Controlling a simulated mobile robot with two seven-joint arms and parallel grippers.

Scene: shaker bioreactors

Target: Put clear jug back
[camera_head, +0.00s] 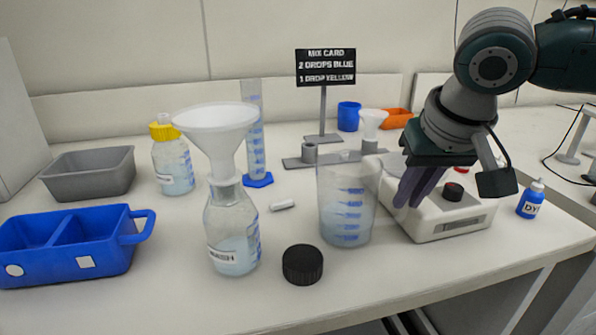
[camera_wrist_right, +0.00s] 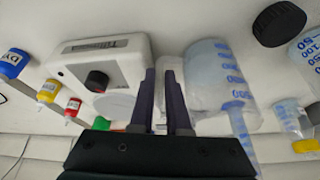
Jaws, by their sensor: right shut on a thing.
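The clear jug (camera_head: 345,205), with blue graduation marks, stands upright in front of the white device at the middle of the bench. Whether its base touches the bench I cannot tell. My right gripper (camera_head: 408,203) comes from the right and is shut on the jug's handle side. In the right wrist view the dark fingers (camera_wrist_right: 166,92) close beside the jug's wall (camera_wrist_right: 207,72); the handle between them is mostly hidden. My left gripper is not in view.
A bottle with a funnel (camera_head: 232,225) and a black cap (camera_head: 302,265) stand left of the jug. The white device (camera_head: 455,218) is close on the right, a blue dye bottle (camera_head: 531,200) beyond. A blue caddy (camera_head: 65,250) is far left.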

